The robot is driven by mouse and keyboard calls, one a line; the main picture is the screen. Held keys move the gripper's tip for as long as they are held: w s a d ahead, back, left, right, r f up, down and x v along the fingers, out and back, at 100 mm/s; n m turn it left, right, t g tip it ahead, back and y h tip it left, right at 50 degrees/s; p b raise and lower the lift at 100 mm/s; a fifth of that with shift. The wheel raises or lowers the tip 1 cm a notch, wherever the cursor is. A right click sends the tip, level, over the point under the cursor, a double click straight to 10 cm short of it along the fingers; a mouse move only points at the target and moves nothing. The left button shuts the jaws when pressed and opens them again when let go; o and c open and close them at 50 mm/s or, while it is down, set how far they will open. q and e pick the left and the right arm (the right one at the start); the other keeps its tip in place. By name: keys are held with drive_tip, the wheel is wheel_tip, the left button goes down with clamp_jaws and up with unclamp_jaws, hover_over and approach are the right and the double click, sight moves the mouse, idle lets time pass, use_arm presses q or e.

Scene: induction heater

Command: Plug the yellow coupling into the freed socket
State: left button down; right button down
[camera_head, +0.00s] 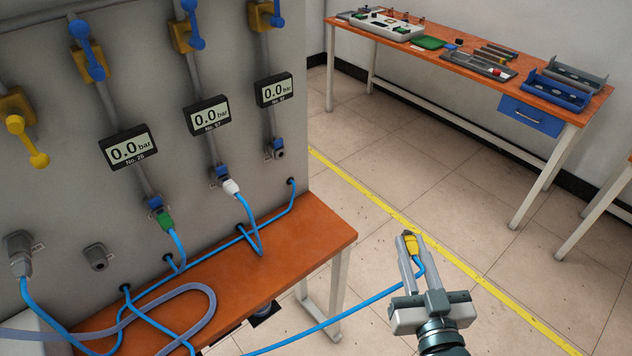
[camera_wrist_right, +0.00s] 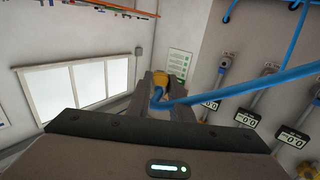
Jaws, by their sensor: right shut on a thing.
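My right gripper (camera_head: 411,243) is shut on the yellow coupling (camera_head: 411,245), out over the floor to the right of the panel. The coupling also shows between the fingers in the right wrist view (camera_wrist_right: 159,80), with a blue hose (camera_wrist_right: 235,89) running from it. On the panel, a green coupling (camera_head: 165,220) sits under the gauge No. 26, and a white coupling (camera_head: 231,187) under the middle gauge. Under the rightmost gauge is an empty socket (camera_head: 277,151). Another capped or empty socket (camera_head: 97,257) is at lower left. My left gripper is not in view.
An orange shelf (camera_head: 320,235) juts out below the panel, with blue hoses and a grey hose (camera_head: 205,305) over it. A workbench (camera_head: 350,23) with tools and a blue bin (camera_head: 553,91) stands at the back right. The floor between is clear.

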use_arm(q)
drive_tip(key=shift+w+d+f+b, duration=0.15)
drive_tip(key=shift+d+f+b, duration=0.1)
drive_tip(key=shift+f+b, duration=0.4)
use_arm(e)
drive_tip(key=w+a+n+g+y, duration=0.3)
drive_tip(key=w+a+n+y, duration=0.4)
drive_tip(key=w+a, duration=0.9)
drive_tip(key=shift+w+a+r+y, duration=0.4)
drive_tip(key=shift+w+y, duration=0.85)
drive_tip(key=shift+y, duration=0.55)
drive_tip(key=shift+w+a, duration=0.1)
drive_tip(key=shift+w, duration=0.05)
